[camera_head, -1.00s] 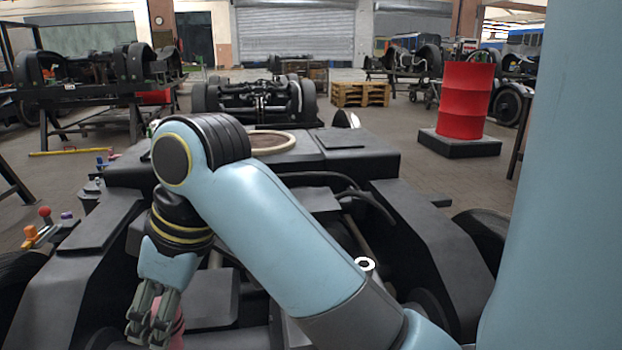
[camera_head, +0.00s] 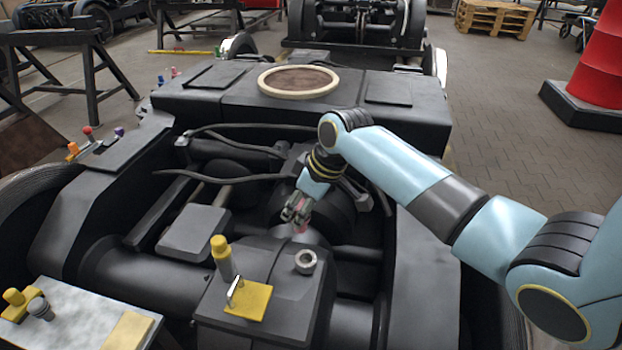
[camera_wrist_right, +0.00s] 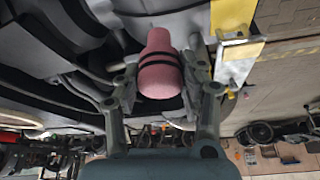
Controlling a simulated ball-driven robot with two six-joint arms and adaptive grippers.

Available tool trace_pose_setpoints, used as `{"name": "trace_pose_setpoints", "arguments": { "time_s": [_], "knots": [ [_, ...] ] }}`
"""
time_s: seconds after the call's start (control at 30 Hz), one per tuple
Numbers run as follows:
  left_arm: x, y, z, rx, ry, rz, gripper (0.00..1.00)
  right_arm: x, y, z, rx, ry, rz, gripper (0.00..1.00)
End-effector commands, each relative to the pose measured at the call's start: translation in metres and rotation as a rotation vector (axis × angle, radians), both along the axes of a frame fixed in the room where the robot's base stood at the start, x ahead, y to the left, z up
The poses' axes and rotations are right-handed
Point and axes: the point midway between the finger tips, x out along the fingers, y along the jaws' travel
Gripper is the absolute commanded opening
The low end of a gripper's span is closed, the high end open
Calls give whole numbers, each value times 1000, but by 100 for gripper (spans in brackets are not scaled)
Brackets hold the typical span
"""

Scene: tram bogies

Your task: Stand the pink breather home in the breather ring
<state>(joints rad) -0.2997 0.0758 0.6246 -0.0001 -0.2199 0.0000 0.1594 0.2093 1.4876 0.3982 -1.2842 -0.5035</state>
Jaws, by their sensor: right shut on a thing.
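The pink breather (camera_wrist_right: 160,68) shows in the right wrist view as a pink bottle-like piece with dark bands, between the fingers of my right gripper (camera_wrist_right: 162,92). A small grey ring (camera_head: 305,261), which looks like the breather ring, sits on top of a dark housing. The gripper is above and behind this ring, apart from it. The ring's opening looks empty. My left gripper is not in view.
A yellow-capped post (camera_head: 221,258) and a yellow plate (camera_head: 249,301) stand left of the ring. Dark hoses (camera_head: 240,177) run behind. A light tray (camera_head: 75,318) with yellow and grey pieces is at lower left. A large pale ring (camera_head: 299,82) lies on the far beam.

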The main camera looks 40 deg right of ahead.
Motion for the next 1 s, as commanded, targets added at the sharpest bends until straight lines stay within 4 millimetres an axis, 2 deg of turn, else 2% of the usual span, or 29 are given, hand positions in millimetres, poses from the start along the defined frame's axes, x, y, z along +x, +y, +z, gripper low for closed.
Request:
{"name": "trace_pose_setpoints", "arguments": {
  "time_s": [0.03, 0.17, 0.5, 0.7, 1.0],
  "knots": [
    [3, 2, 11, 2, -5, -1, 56, 2, -8, 3, -3, 1, -10, 5],
    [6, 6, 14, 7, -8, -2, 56, 3, -17, -6, -3, 0, -23, 5],
    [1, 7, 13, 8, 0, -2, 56, 3, -17, -8, -4, 1, -24, 5],
    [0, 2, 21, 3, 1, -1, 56, 1, -18, -6, -2, 2, -29, 5],
    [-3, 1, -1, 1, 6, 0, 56, 1, -18, -38, -3, 3, -29, 5]
  ]
}}
